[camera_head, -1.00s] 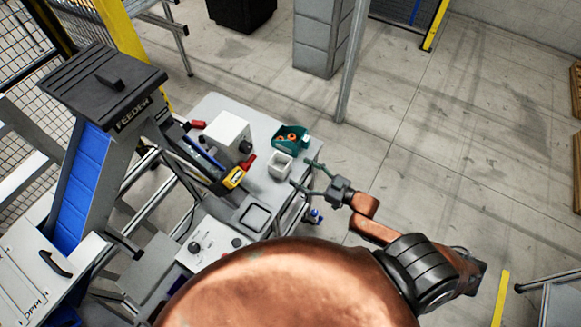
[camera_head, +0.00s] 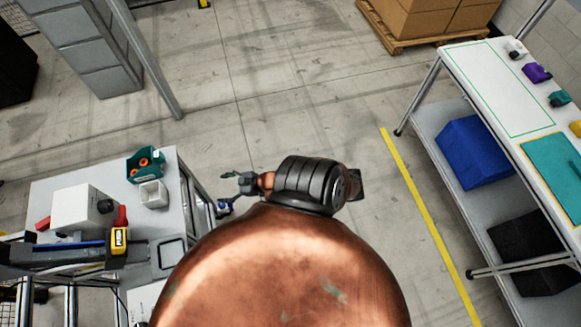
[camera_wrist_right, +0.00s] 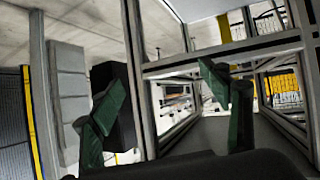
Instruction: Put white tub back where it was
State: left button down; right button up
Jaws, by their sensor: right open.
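The white tub (camera_head: 153,196) is a small open square container. It stands upright on the grey-white table (camera_head: 55,192) at the left of the head view, just in front of a green bin (camera_head: 146,166) holding orange rings. My right gripper (camera_head: 226,182) is to the right of the tub, past the table's edge, with a clear gap between them. Its two green fingers are spread and empty in the right wrist view (camera_wrist_right: 163,78), which shows table framing and no tub. My left gripper is not in view.
A white box (camera_head: 82,208), a yellow handheld device (camera_head: 119,241) and red-handled items share the left table. At the right, a workbench (camera_head: 500,90) carries small coloured parts, with a blue crate (camera_head: 473,152) on its lower shelf. Open floor lies between.

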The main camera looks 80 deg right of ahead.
jog(key=s+f+m+g+h, duration=0.1)
jog(key=s+f+g+h, duration=0.15)
jog(key=s+f, duration=0.8)
jog(key=s+a+f+g, duration=0.4)
jog(key=s+f, duration=0.4)
jog(key=s, duration=0.4)
jog(key=s+a+f+g, duration=0.4)
jog(key=s+f, duration=0.5)
jog(key=s, duration=0.4)
jog(key=shift+a+m, duration=0.3)
jog(key=shift+a, duration=0.35)
jog(key=shift+y, duration=0.25)
notch_tip(320, 180, down, 7)
jog(key=b, duration=0.6)
jog(key=shift+s+b, duration=0.3)
jog(key=shift+b, duration=0.05)
jog(key=shift+r, duration=0.1)
